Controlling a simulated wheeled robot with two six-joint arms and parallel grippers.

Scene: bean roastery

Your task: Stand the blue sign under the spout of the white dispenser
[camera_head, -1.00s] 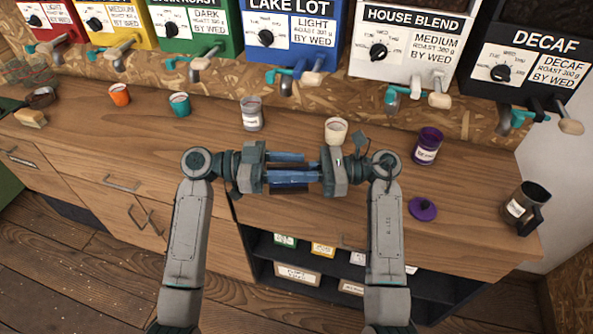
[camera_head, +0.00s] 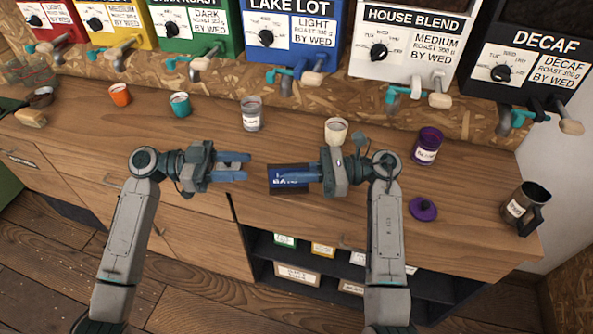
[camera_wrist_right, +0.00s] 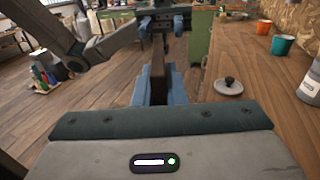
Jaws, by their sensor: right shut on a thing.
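The blue sign (camera_head: 288,189) with white lettering is held above the counter's front part by my right gripper (camera_head: 285,178), which is shut on it. In the right wrist view its narrow brown edge (camera_wrist_right: 158,72) stands between the fingers. My left gripper (camera_head: 240,167) is open and empty, just left of the sign and apart from it. The white dispenser (camera_head: 404,45), labelled House Blend, stands at the back, right of the middle. Its spout (camera_head: 393,96) overhangs the counter behind and to the right of the sign.
A cream cup (camera_head: 336,131) stands on the counter (camera_head: 380,225) behind my right gripper. A grey jar (camera_head: 251,114) stands left of it. A purple jar (camera_head: 427,147), its purple lid (camera_head: 423,209) and a dark mug (camera_head: 526,208) are at right. The counter below the white spout looks clear.

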